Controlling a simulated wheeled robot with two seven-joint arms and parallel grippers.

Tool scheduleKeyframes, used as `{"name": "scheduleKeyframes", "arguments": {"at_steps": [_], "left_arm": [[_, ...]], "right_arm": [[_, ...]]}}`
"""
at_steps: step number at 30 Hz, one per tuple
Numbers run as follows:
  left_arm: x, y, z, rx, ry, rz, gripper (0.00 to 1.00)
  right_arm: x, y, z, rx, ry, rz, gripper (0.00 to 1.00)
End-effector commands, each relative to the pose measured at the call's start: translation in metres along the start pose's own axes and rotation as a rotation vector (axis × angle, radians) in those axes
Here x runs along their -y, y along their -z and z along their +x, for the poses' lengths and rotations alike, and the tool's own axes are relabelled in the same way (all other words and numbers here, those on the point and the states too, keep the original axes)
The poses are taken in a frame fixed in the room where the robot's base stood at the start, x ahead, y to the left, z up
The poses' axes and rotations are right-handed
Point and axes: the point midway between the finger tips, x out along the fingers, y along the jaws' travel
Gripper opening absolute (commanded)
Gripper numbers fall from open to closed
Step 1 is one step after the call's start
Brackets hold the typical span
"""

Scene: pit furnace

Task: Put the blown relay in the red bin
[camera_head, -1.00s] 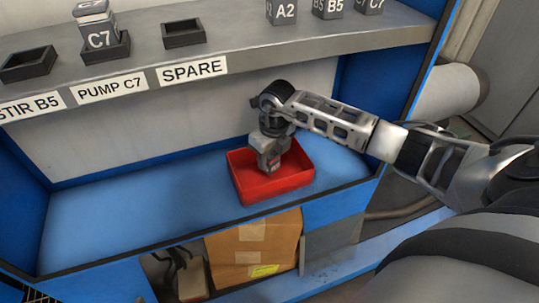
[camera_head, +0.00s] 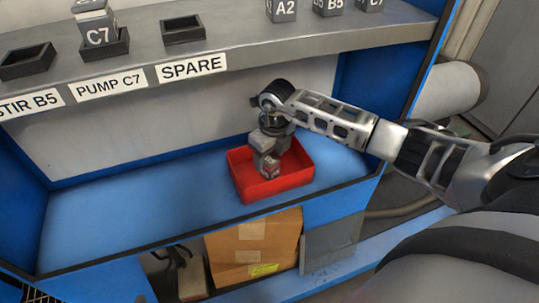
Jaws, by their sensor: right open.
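The red bin (camera_head: 243,187) stands on the blue lower surface of the cabinet. My right gripper (camera_head: 266,150) is over and partly inside the bin, pointing down, and its jaws are open. A grey relay (camera_head: 268,167) with a reddish mark on its face is inside the bin, just under the fingers. It looks tilted. I cannot tell whether it still touches a finger, as the fingers hide part of it. My left gripper is out of view.
The grey shelf above holds a SPARE socket (camera_head: 183,30), a socket with C7 relays (camera_head: 98,38), an empty socket (camera_head: 28,62) and more relays (camera_head: 282,10). The blue surface left of the bin is clear. A cardboard box (camera_head: 253,245) sits below.

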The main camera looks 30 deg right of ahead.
Motion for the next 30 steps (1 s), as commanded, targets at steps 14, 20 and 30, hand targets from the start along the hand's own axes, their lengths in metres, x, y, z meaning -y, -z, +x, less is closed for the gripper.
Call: {"name": "scheduleKeyframes", "arguments": {"at_steps": [14,20,30], "left_arm": [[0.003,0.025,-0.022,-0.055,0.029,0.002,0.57],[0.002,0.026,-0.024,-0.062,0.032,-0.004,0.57],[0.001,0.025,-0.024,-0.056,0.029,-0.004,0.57]], "right_arm": [[0.0,-0.001,-0.076,0.002,0.001,-0.001,0.58],[-0.053,0.005,-0.066,0.031,-0.186,-0.039,0.58],[-0.29,0.035,-0.167,0.286,-1.556,0.495,0.58]]}}
